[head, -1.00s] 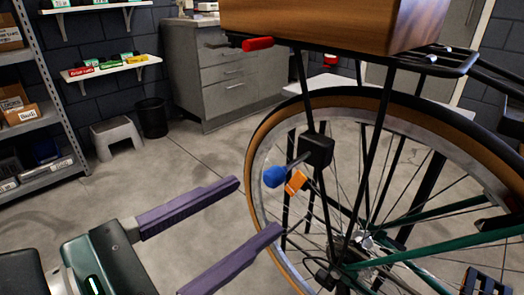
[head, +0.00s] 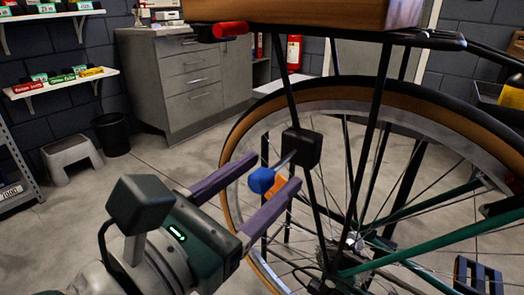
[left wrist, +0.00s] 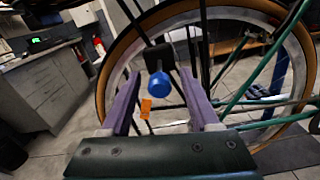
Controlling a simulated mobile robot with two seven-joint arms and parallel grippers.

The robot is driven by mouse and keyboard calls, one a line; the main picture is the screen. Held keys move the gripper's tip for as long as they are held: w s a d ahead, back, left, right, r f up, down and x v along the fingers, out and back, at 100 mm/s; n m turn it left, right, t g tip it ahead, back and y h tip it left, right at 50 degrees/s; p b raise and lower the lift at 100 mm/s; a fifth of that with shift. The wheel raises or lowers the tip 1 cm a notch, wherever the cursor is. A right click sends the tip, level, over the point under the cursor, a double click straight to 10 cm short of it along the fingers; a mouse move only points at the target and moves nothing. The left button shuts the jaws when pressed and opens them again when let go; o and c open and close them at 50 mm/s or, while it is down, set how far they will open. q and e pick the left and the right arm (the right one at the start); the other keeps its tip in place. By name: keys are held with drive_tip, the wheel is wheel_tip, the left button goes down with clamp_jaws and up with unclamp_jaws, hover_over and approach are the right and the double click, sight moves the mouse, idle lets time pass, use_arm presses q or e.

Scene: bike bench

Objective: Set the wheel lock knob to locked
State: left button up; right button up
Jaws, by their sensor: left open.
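The wheel lock is a black box (head: 301,147) on the bike frame beside the rear wheel (head: 236,135). A short grey lever with a blue knob (head: 261,181) sticks out of it toward the lower left. An orange tag (head: 283,190) is just below and behind the knob. My left gripper (head: 277,170) is open with its purple fingers on either side of the blue knob. In the left wrist view the blue knob (left wrist: 160,85) shows between the two fingers, with a gap on each side. My right gripper is not in view.
A wooden crate (head: 300,12) sits on the rack above the wheel, with a red light (head: 231,29) under it. Spokes and frame tubes are close to the fingers. A grey cabinet (head: 180,80), black bin (head: 112,135) and step stool (head: 70,158) stand behind on open floor.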

use_arm(q)
drive_tip(key=shift+w, duration=0.1)
clamp_jaws()
idle(0.5)
idle(0.9)
